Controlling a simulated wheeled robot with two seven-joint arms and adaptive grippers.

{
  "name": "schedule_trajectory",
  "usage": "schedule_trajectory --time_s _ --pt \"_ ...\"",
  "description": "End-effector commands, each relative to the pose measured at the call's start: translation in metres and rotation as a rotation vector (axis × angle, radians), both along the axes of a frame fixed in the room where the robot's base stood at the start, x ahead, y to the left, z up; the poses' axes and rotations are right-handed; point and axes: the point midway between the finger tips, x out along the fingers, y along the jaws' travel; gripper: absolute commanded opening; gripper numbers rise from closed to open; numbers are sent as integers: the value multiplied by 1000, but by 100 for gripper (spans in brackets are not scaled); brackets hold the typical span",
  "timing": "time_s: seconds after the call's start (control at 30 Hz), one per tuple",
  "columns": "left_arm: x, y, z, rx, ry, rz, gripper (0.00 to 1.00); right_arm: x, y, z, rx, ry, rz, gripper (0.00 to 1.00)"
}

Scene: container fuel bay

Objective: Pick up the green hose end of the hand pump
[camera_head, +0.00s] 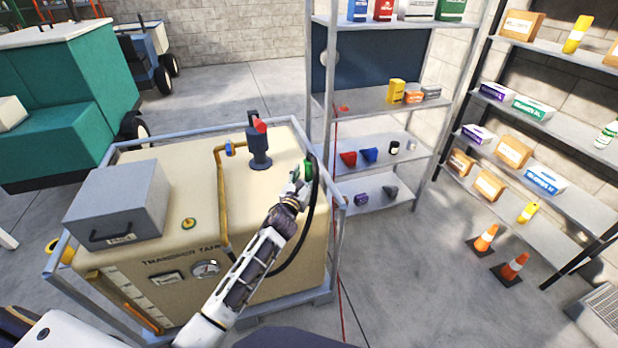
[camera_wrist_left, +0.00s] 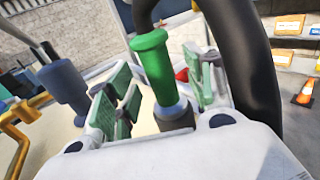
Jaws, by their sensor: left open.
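The green hose end (camera_wrist_left: 153,65) stands between the green-padded fingers of my left gripper (camera_wrist_left: 160,85) in the left wrist view. The fingers are apart, with gaps visible on both sides of it. In the head view the left gripper (camera_head: 298,178) is at the tank's right side, and the green hose end (camera_head: 308,168) shows only partly beside it. A black hose (camera_wrist_left: 250,65) curves close to the right finger. The hand pump (camera_head: 258,140), dark blue-grey with a red part, stands upright on the transfer tank's top. My right gripper is out of view.
The beige transfer tank (camera_head: 130,262) sits in a grey frame, with a grey box (camera_head: 118,205) on its left and a yellow pipe (camera_head: 221,195) on top. Shelves (camera_head: 375,100) stand close behind at right. Orange cones (camera_head: 485,238) stand on the floor.

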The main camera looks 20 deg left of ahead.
Motion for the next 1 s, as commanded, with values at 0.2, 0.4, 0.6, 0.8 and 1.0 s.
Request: schedule_trajectory --time_s 0.2,0.4,0.6,0.8,1.0 --pt "19 1 -3 -3 -1 1 53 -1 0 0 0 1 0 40" --pt "31 0 -3 -1 -1 0 53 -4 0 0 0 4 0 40" --pt "34 0 -4 0 0 0 53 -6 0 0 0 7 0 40" --pt "34 0 -3 0 0 0 53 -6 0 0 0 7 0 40" --pt "33 0 -3 0 0 0 49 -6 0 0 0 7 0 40"
